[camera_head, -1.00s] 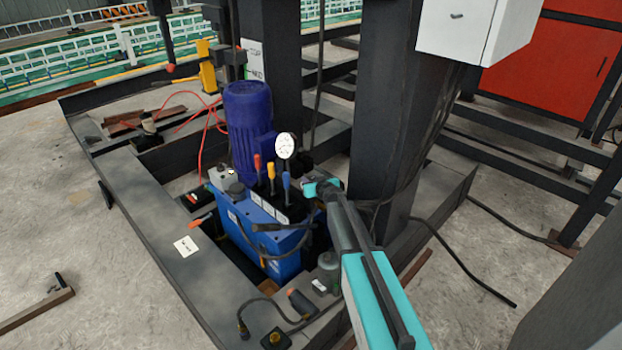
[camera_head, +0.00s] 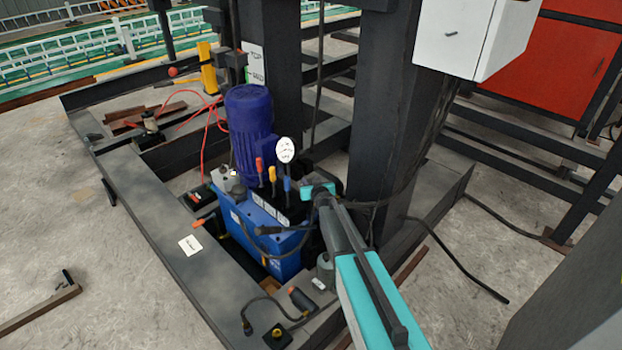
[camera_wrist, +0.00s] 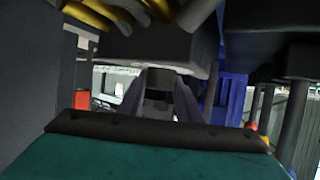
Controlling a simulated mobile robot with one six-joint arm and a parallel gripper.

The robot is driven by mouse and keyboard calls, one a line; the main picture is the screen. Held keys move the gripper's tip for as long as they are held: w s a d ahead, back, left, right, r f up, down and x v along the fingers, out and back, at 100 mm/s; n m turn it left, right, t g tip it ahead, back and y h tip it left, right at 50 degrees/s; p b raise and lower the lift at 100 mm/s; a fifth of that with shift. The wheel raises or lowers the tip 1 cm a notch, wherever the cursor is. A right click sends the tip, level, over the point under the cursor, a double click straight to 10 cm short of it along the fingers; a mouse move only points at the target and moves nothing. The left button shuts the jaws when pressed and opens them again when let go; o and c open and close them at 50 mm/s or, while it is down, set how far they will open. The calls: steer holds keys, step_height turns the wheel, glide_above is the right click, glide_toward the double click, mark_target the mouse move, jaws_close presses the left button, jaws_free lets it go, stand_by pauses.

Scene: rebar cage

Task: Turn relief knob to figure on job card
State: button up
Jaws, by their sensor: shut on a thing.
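The blue hydraulic unit (camera_head: 262,238) stands inside the dark steel frame, with a purple-blue motor (camera_head: 250,125) on top. My gripper (camera_head: 318,191) is at the right side of its valve block, near the lever handles. In the wrist view the two fingers (camera_wrist: 161,98) are shut on a small dark round knob (camera_wrist: 161,82) under a dark block. The knob's markings cannot be seen, and in the head view my gripper hides it. A white-faced gauge (camera_head: 285,149) stands beside the motor; its reading is too small to tell. A white card (camera_head: 190,245) lies on the frame's left beam; its writing is unreadable.
A thick dark post (camera_head: 385,130) rises close to the right of my gripper. Red, yellow and blue levers (camera_head: 272,174) stand just left of it. Black hoses loop in front of the unit. A white box (camera_head: 470,35) is mounted above.

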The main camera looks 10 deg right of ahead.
steer(key=shift+w+r+m+h+p, duration=0.3)
steer(key=shift+r+m+h+p, duration=0.4)
steer(key=shift+p, duration=4.9)
steer(key=p, duration=0.3)
steer(key=h+p, duration=0.1)
steer(key=p, duration=0.2)
steer(key=shift+a+f+m, duration=0.15)
steer(key=shift+f+m, duration=0.1)
steer(key=shift+m, duration=0.15)
steer(key=shift+s+f+h+p, duration=0.15)
steer(key=shift+h+p, duration=0.25)
steer(key=shift+p, duration=0.9)
steer(key=shift+s+f+m+p, duration=0.2)
steer(key=shift+f+m+p, duration=0.1)
steer(key=shift+f+p, duration=0.15)
steer(key=o, duration=0.9)
steer(key=shift+r, duration=0.1)
steer(key=shift+o, duration=0.7)
steer(key=shift+s+r, duration=0.15)
steer(key=b+v, duration=0.3)
steer(key=v, duration=1)
steer(key=shift+s+b, duration=0.15)
steer(key=shift+b, duration=0.15)
